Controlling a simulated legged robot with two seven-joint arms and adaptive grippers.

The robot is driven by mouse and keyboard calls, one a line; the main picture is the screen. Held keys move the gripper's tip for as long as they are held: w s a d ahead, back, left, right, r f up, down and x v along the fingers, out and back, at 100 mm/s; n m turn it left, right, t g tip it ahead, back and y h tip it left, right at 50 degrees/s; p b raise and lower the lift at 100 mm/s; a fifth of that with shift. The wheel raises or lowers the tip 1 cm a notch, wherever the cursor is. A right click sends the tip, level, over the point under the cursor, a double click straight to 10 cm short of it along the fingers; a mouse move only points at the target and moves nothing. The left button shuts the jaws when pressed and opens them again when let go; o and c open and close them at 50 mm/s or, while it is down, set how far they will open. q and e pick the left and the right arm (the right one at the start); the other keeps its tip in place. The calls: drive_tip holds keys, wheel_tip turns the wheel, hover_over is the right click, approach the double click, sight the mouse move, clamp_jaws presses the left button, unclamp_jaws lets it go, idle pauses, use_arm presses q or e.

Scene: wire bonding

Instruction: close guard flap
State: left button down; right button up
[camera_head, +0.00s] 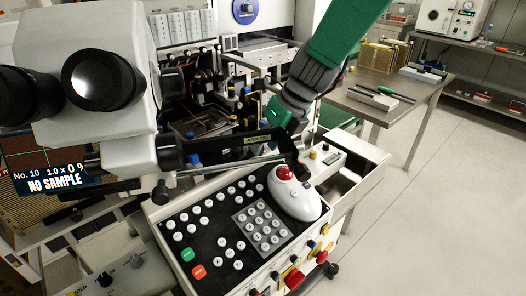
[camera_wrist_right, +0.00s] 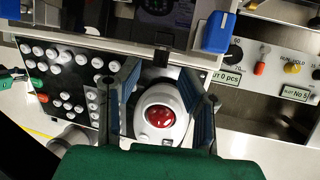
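The guard flap appears to be the long dark bar with a small label (camera_head: 258,139), across the front of the machine's work area in the head view. In the right wrist view a dark bar with a tab (camera_wrist_right: 162,57) crosses above the fingers; it seems to be the same part. My right gripper (camera_head: 287,132) comes down from the upper right to the bar's right end; its fingertips are partly hidden there. In the wrist view my right gripper (camera_wrist_right: 162,90) has its two fingers wide apart with nothing held between them. I cannot tell whether it touches the bar.
A white trackball with a red ball (camera_head: 294,196) sits on the black keypad panel (camera_head: 205,222), below the right gripper. The microscope head (camera_head: 92,85) fills the upper left. An open tray (camera_head: 352,172) lies right of the panel. The floor further right is clear.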

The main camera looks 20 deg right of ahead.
drive_tip(key=shift+x, duration=0.85)
clamp_jaws()
drive_tip(key=shift+r, duration=0.1)
